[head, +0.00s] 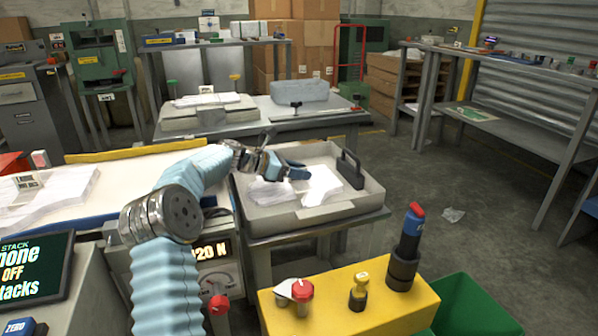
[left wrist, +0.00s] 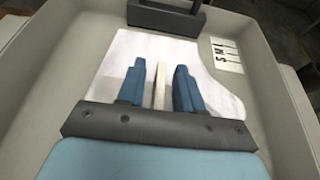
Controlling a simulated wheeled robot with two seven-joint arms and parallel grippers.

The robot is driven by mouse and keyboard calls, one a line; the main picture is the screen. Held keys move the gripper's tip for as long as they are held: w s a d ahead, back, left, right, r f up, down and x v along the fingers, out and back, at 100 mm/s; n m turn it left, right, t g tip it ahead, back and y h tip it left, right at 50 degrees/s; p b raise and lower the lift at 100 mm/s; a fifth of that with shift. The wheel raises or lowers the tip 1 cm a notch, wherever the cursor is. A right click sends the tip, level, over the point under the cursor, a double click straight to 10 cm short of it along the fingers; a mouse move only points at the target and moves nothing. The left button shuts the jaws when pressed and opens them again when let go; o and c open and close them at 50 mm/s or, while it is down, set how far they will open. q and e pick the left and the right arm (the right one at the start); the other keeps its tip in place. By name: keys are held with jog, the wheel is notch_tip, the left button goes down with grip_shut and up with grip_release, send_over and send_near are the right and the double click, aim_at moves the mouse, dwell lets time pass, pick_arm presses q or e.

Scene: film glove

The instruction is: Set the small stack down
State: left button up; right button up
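My left gripper (head: 292,172) is over the grey tray (head: 262,219), above white sheets (head: 322,187) lying inside it. In the left wrist view the two blue fingers (left wrist: 160,88) stand apart. A thin pale strip (left wrist: 160,86), perhaps the small stack seen edge-on, stands between them with a narrow gap on each side. White sheets (left wrist: 125,60) lie under the fingers on the tray floor. Whether the strip joins these sheets is hidden. My right gripper is not in view.
A dark handle (head: 351,170) stands at the tray's right side. A white label (left wrist: 226,54) is on the tray floor. A yellow block (head: 335,310) with knobs and a dark, red-topped tool (head: 410,240) is in front. More white sheets (head: 50,195) lie on the left bench.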

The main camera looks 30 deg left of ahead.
pick_arm(q)
jog(key=v, duration=1.2)
jog(key=shift+r, duration=0.1)
dwell(0.4)
